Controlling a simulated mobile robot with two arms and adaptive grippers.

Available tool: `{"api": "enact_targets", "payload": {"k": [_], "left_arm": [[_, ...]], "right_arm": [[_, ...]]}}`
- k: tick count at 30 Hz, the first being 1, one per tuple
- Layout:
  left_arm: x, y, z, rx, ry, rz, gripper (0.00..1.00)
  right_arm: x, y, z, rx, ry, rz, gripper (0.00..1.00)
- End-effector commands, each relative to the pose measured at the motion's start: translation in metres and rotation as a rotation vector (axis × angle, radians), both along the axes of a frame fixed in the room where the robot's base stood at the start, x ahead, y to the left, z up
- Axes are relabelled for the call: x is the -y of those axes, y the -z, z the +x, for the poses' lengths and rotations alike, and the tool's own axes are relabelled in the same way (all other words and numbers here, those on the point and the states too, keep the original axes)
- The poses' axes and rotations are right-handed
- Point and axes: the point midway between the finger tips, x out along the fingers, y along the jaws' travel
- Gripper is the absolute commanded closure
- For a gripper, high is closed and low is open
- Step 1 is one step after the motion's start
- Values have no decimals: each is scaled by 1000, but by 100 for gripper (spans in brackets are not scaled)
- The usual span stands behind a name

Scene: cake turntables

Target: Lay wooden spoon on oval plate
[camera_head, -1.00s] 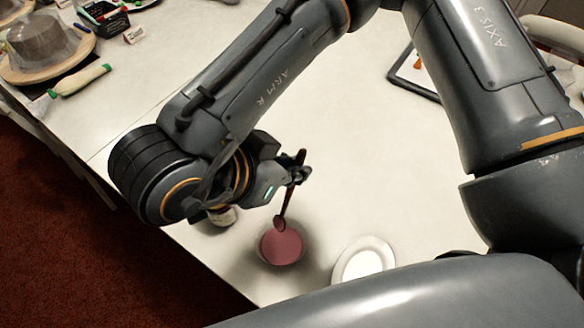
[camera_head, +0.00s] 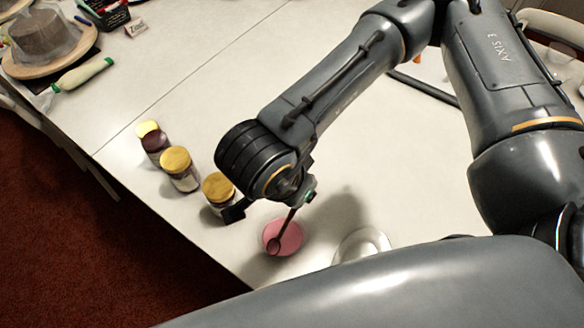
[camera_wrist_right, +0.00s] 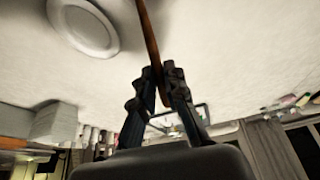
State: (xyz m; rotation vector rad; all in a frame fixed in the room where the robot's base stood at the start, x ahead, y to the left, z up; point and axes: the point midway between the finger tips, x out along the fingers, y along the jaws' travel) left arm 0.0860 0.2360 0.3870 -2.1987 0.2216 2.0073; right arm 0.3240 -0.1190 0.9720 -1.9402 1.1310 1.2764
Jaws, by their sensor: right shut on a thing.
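My right gripper (camera_wrist_right: 157,82) is shut on the handle of the dark brown wooden spoon (camera_wrist_right: 150,38), seen in the right wrist view. In the head view the spoon (camera_head: 275,245) hangs bowl end down, over or in a round pink dish (camera_head: 293,238); whether it touches is unclear. The right fingertips are mostly hidden behind the wrist there. The pale oval plate (camera_head: 350,246) lies right of the pink dish, its near part hidden by my body. The plate also shows at the upper left of the right wrist view (camera_wrist_right: 72,46). My left gripper is not in view.
Several jars, including two with gold lids (camera_head: 176,160) (camera_head: 218,187), stand along the table edge left of my right wrist. A covered cake (camera_head: 38,40) on a turntable and a green-capped tube (camera_head: 83,75) are at the far left. The middle table surface (camera_head: 190,95) is clear.

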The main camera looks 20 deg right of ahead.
Motion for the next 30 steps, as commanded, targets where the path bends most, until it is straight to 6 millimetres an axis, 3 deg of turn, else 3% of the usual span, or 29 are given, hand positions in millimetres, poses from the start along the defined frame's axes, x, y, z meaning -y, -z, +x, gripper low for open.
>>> {"api": "enact_targets", "payload": {"k": [11,19,24,30], "left_arm": [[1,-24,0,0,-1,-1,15],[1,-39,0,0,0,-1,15],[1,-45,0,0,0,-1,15],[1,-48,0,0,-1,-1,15]], "right_arm": [[49,60,-10,-201,-63,316,100],[118,99,-27,-329,-57,516,100],[161,114,-41,-384,-65,610,100],[190,121,-53,-417,-81,662,100]]}}
